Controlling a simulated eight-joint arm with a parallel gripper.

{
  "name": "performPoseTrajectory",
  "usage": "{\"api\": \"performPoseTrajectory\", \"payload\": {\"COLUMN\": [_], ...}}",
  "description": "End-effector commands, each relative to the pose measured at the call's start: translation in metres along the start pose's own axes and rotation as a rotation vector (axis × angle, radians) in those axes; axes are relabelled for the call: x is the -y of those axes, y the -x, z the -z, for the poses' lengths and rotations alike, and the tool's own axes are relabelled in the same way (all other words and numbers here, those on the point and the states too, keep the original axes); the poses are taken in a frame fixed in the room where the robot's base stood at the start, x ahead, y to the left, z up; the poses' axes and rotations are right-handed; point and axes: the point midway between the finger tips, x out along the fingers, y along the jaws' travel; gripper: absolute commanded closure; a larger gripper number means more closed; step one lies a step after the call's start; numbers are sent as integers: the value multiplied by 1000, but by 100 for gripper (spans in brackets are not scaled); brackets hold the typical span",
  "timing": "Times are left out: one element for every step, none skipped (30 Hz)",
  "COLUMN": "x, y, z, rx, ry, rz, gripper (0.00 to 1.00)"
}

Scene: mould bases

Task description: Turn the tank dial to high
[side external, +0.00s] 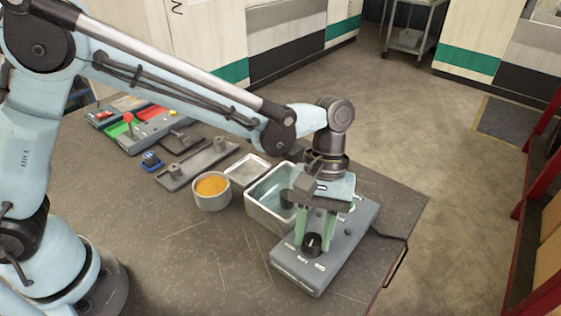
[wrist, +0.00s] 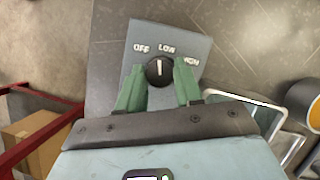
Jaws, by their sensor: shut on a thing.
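The tank dial (side external: 312,240) is a round black knob on the sloped grey control box (side external: 333,262) at the front right of the table. In the wrist view the dial (wrist: 159,72) has a white pointer line aimed at the LOW mark. The OFF mark is to its left and the HIGH mark to its right, partly beside a finger. My gripper (wrist: 159,78) has its green fingers on either side of the dial and is shut on it. The metal tank (side external: 262,212) stands just left of the control box, partly hidden by my gripper.
A grey cup with orange contents (side external: 212,187) stands left of the tank, near a shallow tray (side external: 247,170). Grey plates, a small blue part (side external: 152,161) and red and green bins lie farther back. A black cable (side external: 397,262) runs off the table's right edge.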

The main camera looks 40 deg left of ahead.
Motion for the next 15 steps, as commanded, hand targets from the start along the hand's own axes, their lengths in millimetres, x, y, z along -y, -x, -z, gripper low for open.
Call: {"api": "performPoseTrajectory", "payload": {"x": [-1, -1, -1, -1, -1, -2, -2, -2, -2, -2, -2, -2, -3, -3, -3], "y": [0, 0, 0, 0, 0, 0, 0, 0, 0, 0, 0, 0, 0, 0, 0], "z": [0, 0, 0, 0, 0, 0, 0, 0, 0, 0, 0, 0, -1, -1, 0], "rx": [0, -1, -1, -1, -1, -1, -1, -1, -1, -1, -1, -1, -1, -1, -2], "ry": [-42, -68, -103, -129, -155, -191, -217, -244, -279, -305, -331, -366, -392, -419, -453], "rz": [19, 30, 46, 56, 67, 81, 93, 104, 118, 128, 140, 155, 165, 176, 191], "gripper": [96, 96, 96, 96, 96, 96, 96, 96, 96, 96, 96, 96, 96, 96, 96]}}
